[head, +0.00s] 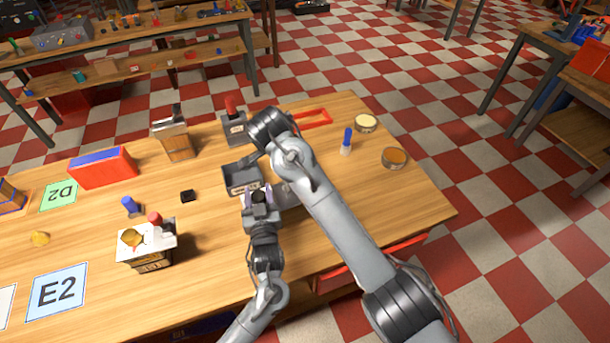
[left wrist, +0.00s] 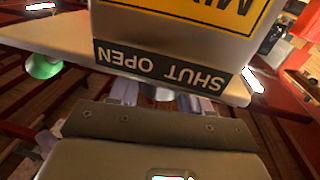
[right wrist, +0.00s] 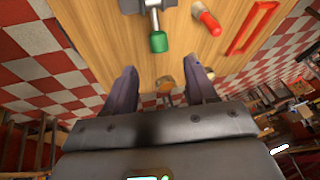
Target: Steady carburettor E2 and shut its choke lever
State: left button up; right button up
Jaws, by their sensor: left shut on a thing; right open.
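A carburettor (head: 240,179) with a grey body stands at mid-table, partly hidden by my arms. In the left wrist view its pale body (left wrist: 178,60) fills the top, with an upside-down label reading OPEN and SHUT. My left gripper (head: 259,192) is shut on it from the near side; its fingers also show in the left wrist view (left wrist: 158,95). In the right wrist view a green-tipped lever (right wrist: 158,40) reaches out from a grey body. My right gripper (right wrist: 160,70) is open and empty, with the lever tip ahead of its fingers, apart from them. The lever is hidden in the head view.
An E2 card (head: 57,291) and a white-topped unit (head: 147,243) are at the left. A D2 card (head: 59,194), red box (head: 103,168) and another white-topped unit (head: 175,140) stand behind. A red frame (head: 315,119), blue-topped peg (head: 347,140) and round tins (head: 395,158) are to the right.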

jog(key=x, duration=1)
jog(key=shift+d, duration=0.1)
grip_shut()
